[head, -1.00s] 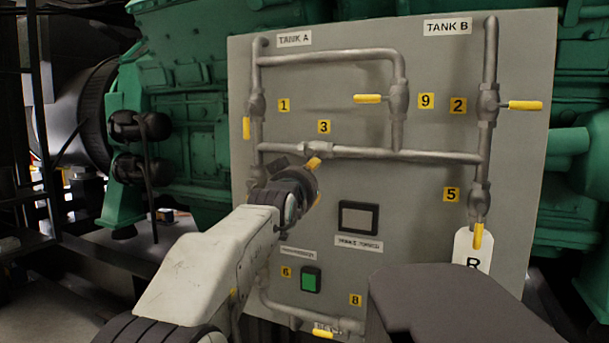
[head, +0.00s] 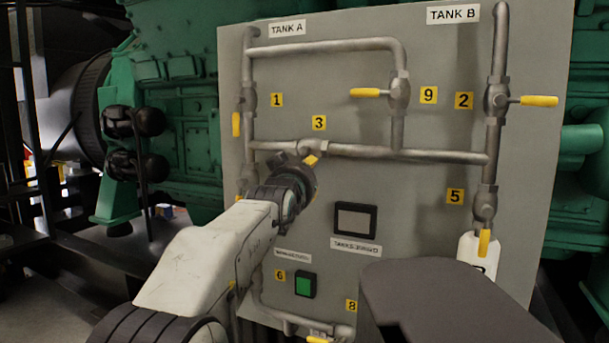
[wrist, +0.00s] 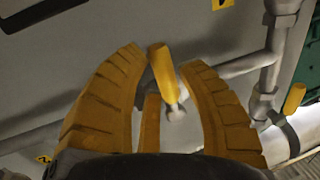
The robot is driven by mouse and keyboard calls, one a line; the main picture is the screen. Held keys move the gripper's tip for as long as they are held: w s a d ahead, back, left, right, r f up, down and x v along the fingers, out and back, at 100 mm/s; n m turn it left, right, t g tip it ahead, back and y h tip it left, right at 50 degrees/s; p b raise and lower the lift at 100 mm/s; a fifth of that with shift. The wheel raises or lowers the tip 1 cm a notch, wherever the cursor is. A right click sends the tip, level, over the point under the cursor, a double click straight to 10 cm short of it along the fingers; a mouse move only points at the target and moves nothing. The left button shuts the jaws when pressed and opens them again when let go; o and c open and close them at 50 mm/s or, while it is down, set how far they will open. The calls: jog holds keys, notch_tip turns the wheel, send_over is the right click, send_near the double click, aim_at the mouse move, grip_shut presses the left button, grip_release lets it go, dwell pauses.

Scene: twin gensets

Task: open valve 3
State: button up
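Valve 3 (head: 316,146) is on the horizontal pipe in the panel's middle, below its yellow number 3 label (head: 319,122). Its short yellow handle (head: 311,160) points down and left in the head view, partly covered by my gripper (head: 305,172). In the wrist view a yellow handle with a grey stem (wrist: 163,68) appears between the ribbed yellow fingers of my gripper (wrist: 167,58). The fingers are spread on either side of it. I cannot tell whether they touch it.
The grey panel (head: 430,220) also carries valve 1 (head: 248,100), valve 9 (head: 399,92), valve 2 (head: 497,100) and tagged valve 5 (head: 485,206). A green button (head: 305,285) and dark-framed display (head: 355,219) are below. Green machinery (head: 180,140) stands behind.

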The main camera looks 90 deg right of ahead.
grip_shut()
